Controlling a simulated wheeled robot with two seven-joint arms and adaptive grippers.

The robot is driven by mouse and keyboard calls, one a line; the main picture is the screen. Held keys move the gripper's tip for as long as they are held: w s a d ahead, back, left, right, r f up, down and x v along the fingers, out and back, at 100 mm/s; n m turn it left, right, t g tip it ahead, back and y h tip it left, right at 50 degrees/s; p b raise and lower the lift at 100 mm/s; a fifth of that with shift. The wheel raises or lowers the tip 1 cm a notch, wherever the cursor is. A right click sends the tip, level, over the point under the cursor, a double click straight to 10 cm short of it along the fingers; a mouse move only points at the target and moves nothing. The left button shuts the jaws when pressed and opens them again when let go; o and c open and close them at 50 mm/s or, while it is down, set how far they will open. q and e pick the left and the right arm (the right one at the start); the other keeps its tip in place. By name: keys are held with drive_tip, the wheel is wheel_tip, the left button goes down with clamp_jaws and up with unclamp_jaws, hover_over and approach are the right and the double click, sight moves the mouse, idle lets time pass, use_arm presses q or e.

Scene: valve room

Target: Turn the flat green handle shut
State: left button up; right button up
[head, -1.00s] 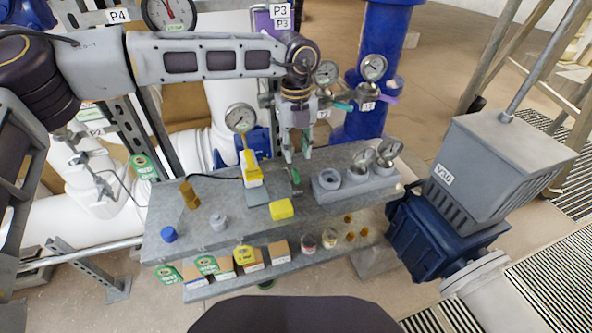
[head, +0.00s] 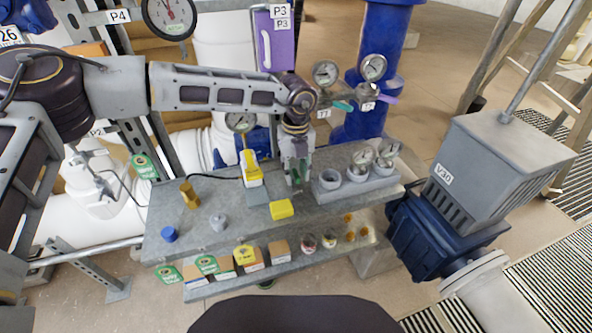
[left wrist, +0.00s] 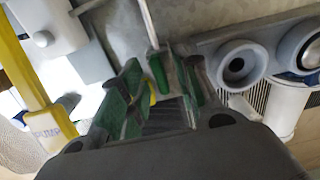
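The flat green handle (head: 343,106) is on the pipework below the gauges, left of a purple handle (head: 387,98) in the head view. My left gripper (head: 297,178) is well below it, low over the grey bench. It is open, with green pads on its fingers. In the left wrist view, a green-handled tool (left wrist: 158,72) shows between the left gripper's fingers (left wrist: 155,85); I see no firm grip on it. The wrist view does not show the flat green handle. My right gripper is not in view.
A grey and blue unit marked V30 (head: 500,165) stands on the right. Gauges and pipes crowd the back.

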use_arm(q)
clamp_jaws()
